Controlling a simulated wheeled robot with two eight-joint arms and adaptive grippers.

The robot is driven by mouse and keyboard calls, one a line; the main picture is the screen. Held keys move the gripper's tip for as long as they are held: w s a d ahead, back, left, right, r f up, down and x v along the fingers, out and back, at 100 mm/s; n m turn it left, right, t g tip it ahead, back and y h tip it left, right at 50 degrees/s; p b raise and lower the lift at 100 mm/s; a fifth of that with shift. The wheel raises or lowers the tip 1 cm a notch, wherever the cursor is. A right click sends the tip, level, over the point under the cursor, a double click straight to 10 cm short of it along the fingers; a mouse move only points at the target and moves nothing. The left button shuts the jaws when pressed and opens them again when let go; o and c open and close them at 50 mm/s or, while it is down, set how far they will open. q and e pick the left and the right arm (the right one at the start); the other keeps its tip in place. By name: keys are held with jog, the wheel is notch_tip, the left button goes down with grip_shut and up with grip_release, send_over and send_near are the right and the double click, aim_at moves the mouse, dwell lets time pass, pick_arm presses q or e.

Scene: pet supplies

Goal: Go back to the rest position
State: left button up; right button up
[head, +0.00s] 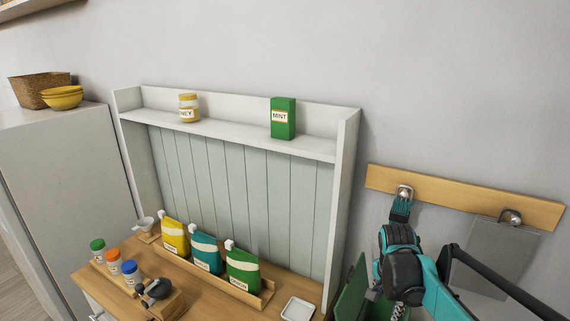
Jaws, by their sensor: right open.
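My right arm comes in from the lower right, and my right gripper (403,268) is at its end, in front of the wall below the wooden hook rail (470,201). Its fingers are hard to make out, but it is open. A teal strap-like item (400,209) hangs from the rail's left hook, just above the gripper; its lower part is hidden behind my arm. I cannot tell whether they touch. My left gripper is not in view.
A grey sheet (492,256) hangs from the right hook, partly behind my arm. Left of the arm, a white shelf unit holds a honey jar (189,108) and a green mint box (284,119). Several pouches stand on the wooden counter, with a small white dish (298,309) near its right end.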

jog(key=s+a+f+n+t+b, duration=0.3)
jog(key=s+a+f+n+b, duration=0.2)
jog(key=s, duration=0.3)
jog(key=s+a+f+n+t+y+b, duration=0.1)
jog(key=s+a+f+n+t+b, duration=0.1)
jog(key=s+a+f+n+b, duration=0.4)
notch_tip(320, 180, down, 3)
jog(key=shift+s+a+r+n+t+y+b, duration=0.2)
jog(key=shift+s+n+t+y+b, duration=0.15)
jog(key=shift+s+n+b, duration=0.55)
jog(key=shift+s, duration=0.3)
jog(key=shift+c, duration=0.3)
